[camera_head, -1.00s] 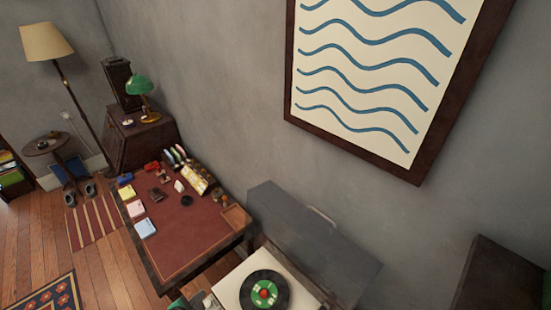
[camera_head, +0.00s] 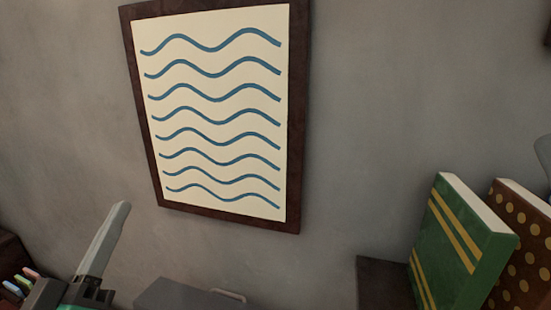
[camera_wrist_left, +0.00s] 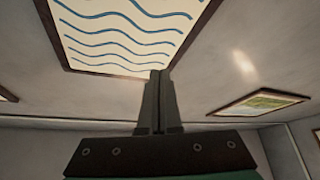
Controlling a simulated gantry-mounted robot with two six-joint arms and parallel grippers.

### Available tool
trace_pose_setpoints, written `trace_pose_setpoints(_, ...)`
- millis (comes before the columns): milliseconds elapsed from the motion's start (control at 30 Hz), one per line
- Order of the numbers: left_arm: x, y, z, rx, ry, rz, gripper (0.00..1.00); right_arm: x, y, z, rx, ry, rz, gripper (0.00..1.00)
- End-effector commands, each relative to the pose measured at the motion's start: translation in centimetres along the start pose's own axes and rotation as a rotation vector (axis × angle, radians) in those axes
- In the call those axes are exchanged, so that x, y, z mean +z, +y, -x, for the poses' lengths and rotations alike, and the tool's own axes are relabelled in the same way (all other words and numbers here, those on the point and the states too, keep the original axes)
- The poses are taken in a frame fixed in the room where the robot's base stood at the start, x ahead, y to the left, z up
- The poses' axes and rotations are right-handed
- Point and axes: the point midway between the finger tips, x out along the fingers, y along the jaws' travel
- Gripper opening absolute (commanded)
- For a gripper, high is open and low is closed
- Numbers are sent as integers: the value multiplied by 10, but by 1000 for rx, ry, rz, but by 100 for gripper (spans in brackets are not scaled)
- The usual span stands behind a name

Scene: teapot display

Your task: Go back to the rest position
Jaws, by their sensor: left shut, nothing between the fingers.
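My left gripper (camera_head: 122,207) rises from the lower left of the head view, its fingers pointing up beside the wall. In the left wrist view, its two dark fingers (camera_wrist_left: 160,74) are together with nothing between them. They show in front of the lower edge of a framed picture of blue waves (camera_wrist_left: 120,35); whether they touch it cannot be told. My right gripper is not in view.
The wave picture (camera_head: 215,110) hangs on the grey wall. A green book (camera_head: 455,250) and a brown dotted book (camera_head: 525,245) stand at the right on a dark surface (camera_head: 383,280). A grey lid (camera_head: 185,295) is at the bottom. The wrist view shows another framed picture (camera_wrist_left: 262,103).

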Motion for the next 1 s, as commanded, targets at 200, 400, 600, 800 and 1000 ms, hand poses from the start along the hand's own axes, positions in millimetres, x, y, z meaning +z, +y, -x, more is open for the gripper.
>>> trace_pose_setpoints(200,-134,142,42,197,376,-429,0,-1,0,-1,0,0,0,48)
trace_pose_setpoints(400,-224,185,-23,180,337,-422,0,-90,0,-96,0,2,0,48)
trace_pose_setpoints(600,-253,200,-40,179,334,-421,0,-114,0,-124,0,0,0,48)
trace_pose_setpoints(800,-250,199,-39,179,334,-420,0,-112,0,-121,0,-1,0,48)
trace_pose_setpoints(1000,-250,198,-39,179,334,-420,0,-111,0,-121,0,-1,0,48)
